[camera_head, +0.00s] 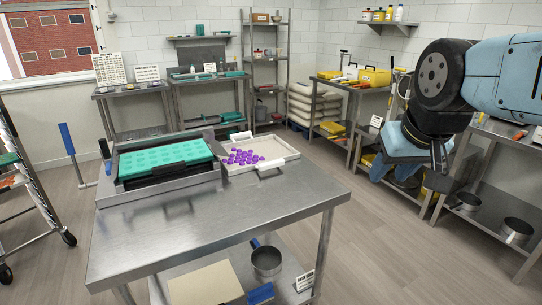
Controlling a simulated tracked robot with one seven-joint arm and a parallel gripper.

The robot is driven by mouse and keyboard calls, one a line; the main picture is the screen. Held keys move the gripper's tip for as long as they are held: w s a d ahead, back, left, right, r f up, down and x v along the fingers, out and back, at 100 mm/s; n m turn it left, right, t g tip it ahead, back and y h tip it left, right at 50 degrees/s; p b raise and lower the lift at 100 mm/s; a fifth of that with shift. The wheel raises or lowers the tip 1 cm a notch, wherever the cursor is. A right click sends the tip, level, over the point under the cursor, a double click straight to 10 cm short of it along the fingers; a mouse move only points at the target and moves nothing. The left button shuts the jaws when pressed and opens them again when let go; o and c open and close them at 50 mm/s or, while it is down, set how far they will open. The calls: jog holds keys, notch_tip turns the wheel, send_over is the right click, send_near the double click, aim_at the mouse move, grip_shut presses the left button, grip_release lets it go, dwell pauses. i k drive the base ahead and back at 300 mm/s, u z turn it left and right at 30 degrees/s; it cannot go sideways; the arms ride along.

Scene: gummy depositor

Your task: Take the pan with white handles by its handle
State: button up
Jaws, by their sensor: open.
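A shallow pale pan (283,147) lies on the steel table, with a light handle at its far side and another at its near side. Several purple gummies (242,157) lie in it. My gripper (438,156) is high at the right of the view, well to the right of the pan and apart from it. It is open and nothing shows in it.
A green mould tray (162,160) sits in a metal frame just left of the pan. The steel table's (215,215) front is clear. A saucepan (266,262) stands on its lower shelf. Side benches line the right and back; floor lies between.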

aim_at(268, 151)
jog(key=u, duration=0.2)
jog(key=i, duration=0.9)
jog(key=z, duration=0.1)
